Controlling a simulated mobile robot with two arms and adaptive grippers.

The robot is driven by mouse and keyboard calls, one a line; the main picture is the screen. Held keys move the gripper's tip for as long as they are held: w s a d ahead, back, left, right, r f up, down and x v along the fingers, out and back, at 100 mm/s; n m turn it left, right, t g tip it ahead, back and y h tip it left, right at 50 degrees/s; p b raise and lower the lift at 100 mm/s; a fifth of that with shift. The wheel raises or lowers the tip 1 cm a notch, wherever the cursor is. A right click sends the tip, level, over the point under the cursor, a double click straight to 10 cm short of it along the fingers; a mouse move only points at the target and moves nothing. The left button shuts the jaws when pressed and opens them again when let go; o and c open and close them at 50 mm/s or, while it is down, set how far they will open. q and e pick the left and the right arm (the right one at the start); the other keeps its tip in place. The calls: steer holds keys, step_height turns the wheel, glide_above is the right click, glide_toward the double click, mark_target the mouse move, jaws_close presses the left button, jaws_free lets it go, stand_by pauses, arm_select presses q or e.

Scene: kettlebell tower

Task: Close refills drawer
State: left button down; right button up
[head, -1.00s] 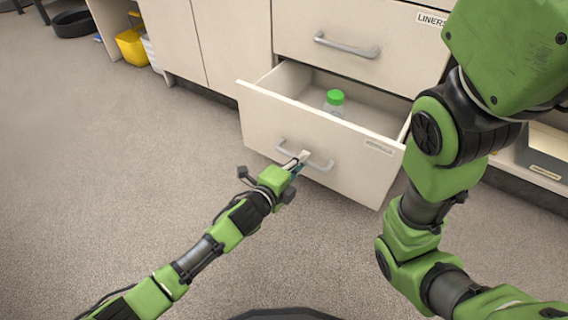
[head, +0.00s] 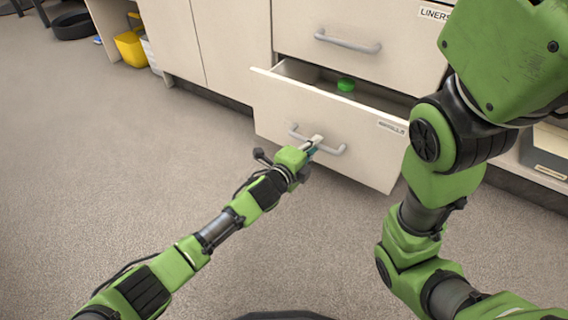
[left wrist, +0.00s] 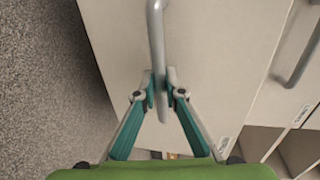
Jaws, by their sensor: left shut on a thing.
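The refills drawer (head: 335,124) is partly open below the liners drawer. Its front carries a grey bar handle (head: 331,151) and a small label at its right end. A bottle with a green cap (head: 346,85) stands inside; only its top shows over the front. My left gripper (head: 314,143) is shut on the refills drawer handle. In the left wrist view, the two teal-edged fingers (left wrist: 161,93) close around the handle bar (left wrist: 157,45). My right arm crosses the right side of the head view, but its gripper is out of view.
The liners drawer (head: 350,28) above is shut. Cabinet doors (head: 190,45) stand to the left. The carpet floor at the left and front is clear.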

arm_select(q)
steer(key=shift+r+b+x, duration=0.35)
steer(key=shift+b+x, duration=1)
steer(key=shift+x, duration=0.55)
steer(key=shift+r+b+x, duration=0.3)
steer(key=shift+b+x, duration=1.05)
steer(key=shift+x, duration=0.6)
steer(key=shift+r+b+x, duration=0.35)
steer(key=shift+b+x, duration=1)
steer(key=shift+x, duration=0.55)
steer(key=c, duration=2.4)
jaws_free()
steer(key=shift+w+d, duration=0.25)
steer(key=shift+c, duration=0.2)
steer(key=o, duration=0.3)
steer(key=shift+r, duration=0.1)
steer(key=shift+o, duration=0.2)
